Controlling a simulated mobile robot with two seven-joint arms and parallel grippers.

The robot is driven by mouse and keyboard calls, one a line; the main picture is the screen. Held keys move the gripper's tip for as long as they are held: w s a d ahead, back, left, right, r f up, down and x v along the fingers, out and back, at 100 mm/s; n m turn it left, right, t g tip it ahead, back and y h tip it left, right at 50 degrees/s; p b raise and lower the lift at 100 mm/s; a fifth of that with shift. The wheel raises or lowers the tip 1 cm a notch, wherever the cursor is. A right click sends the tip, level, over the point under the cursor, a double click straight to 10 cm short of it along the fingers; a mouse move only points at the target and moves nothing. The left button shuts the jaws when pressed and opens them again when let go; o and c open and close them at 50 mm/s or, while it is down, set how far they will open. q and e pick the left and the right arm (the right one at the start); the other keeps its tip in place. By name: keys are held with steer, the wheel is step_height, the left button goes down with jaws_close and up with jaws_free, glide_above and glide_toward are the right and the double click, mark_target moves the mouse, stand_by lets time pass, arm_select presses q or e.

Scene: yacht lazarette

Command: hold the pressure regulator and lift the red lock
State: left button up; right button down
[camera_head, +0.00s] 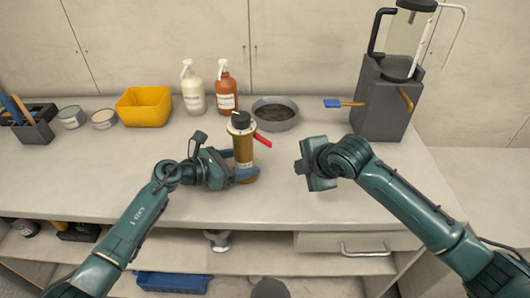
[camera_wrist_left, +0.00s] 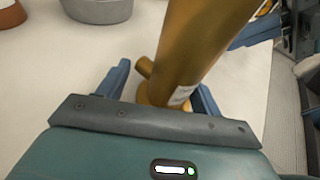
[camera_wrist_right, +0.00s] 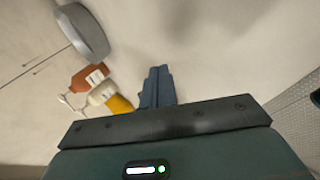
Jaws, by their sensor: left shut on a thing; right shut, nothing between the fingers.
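The pressure regulator (camera_head: 243,150) is an upright brass-coloured cylinder with a black top, standing on the counter in the head view. The red lock (camera_head: 263,140) sticks out from its upper right side, tilted slightly downward. My left gripper (camera_head: 243,174) is shut around the regulator's lower body. In the left wrist view the brass body (camera_wrist_left: 195,50) lies between the blue fingers, and the red lock is out of view. My right gripper (camera_head: 303,168) is shut and empty, to the right of the regulator and apart from it. Its closed fingers also show in the right wrist view (camera_wrist_right: 156,88).
Behind the regulator stand a grey bowl (camera_head: 275,114), a white spray bottle (camera_head: 193,92), a brown spray bottle (camera_head: 226,95) and a yellow bin (camera_head: 144,107). A grey box (camera_head: 382,105) with a brush stands at the right. The front of the counter is clear.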

mark_target(271, 143)
arm_select(q)
steer(key=shift+f, duration=0.1)
arm_select(e)
steer(key=s+a+n+t, duration=0.2)
steer(key=n, duration=0.1)
steer(key=s+a+n+t+h, duration=0.1)
steer(key=shift+s+a+r, duration=0.1)
steer(key=shift+s+r, duration=0.1)
steer(key=shift+r, duration=0.1)
steer(key=s+a+r+n+t, duration=0.3)
steer(key=s+r+n+t, duration=0.1)
steer(key=s+r, duration=0.1)
steer(key=shift+a+r+n, duration=0.15)
steer(key=shift+a+n, duration=0.15)
steer(key=shift+a, duration=0.05)
steer(key=shift+s, duration=0.1)
steer(key=x, duration=1)
steer(key=shift+r, duration=0.2)
steer(key=shift+d+r+n, duration=0.1)
steer(key=shift+r+n, duration=0.1)
steer(key=shift+n, duration=0.2)
steer(key=shift+d+r+n+h, duration=0.3)
steer(key=shift+n+h, duration=0.2)
steer(key=shift+n, duration=0.4)
steer(key=shift+d+r+n+h, duration=0.3)
steer(key=shift+n+h, duration=0.2)
steer(key=shift+n, duration=0.4)
steer(key=shift+r, duration=0.2)
